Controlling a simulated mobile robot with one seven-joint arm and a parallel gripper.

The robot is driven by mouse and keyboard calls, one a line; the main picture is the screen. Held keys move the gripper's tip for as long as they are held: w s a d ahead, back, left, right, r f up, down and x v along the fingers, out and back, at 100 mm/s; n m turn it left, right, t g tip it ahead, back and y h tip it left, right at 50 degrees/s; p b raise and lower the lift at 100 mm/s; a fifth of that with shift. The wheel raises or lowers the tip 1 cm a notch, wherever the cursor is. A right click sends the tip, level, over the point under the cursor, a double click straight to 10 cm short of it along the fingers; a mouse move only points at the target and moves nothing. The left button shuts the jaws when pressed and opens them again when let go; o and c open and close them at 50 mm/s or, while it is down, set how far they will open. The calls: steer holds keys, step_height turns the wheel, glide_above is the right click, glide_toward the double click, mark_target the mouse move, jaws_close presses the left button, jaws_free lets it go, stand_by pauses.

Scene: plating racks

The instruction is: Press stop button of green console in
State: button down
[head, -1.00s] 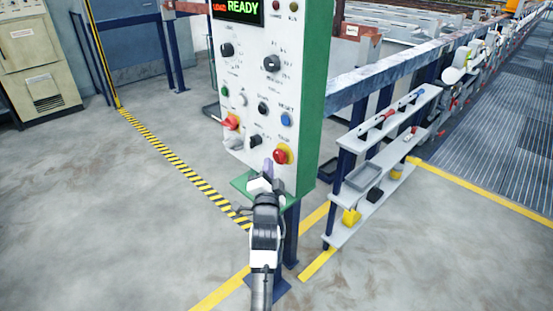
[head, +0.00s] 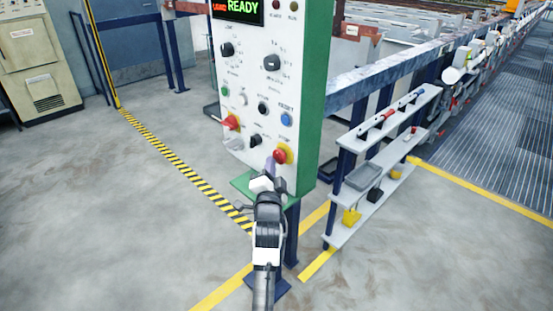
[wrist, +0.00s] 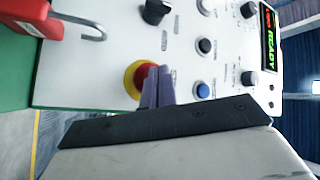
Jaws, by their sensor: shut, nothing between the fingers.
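The green console (head: 313,110) stands upright with a white front panel full of knobs and buttons. Its red stop button (head: 279,156) with a yellow collar sits at the lower right of the panel. In the wrist view the red button (wrist: 147,76) is partly hidden behind my fingers. My gripper (head: 268,166) is shut and empty, its purple-grey fingers pointing at the panel just beside the button. The fingers (wrist: 158,76) overlap the button's edge in the wrist view. I cannot tell whether they touch it.
A grey shelf rack (head: 340,236) stands to the right. The floor to the left is clear.

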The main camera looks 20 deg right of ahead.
steer(key=shift+w+d, duration=0.2)
steer(key=shift+d, duration=0.3)
stand_by(0.8)
steer(key=shift+a, duration=0.1)
steer(key=shift+s+a, duration=0.35)
steer(key=shift+a, duration=0.4)
steer(key=a, duration=0.1)
steer(key=s+a+b, duration=0.1)
steer(key=a, duration=0.2)
steer(key=shift+s+a+b, duration=0.35)
steer(key=shift+b, duration=0.05)
stand_by(0.4)
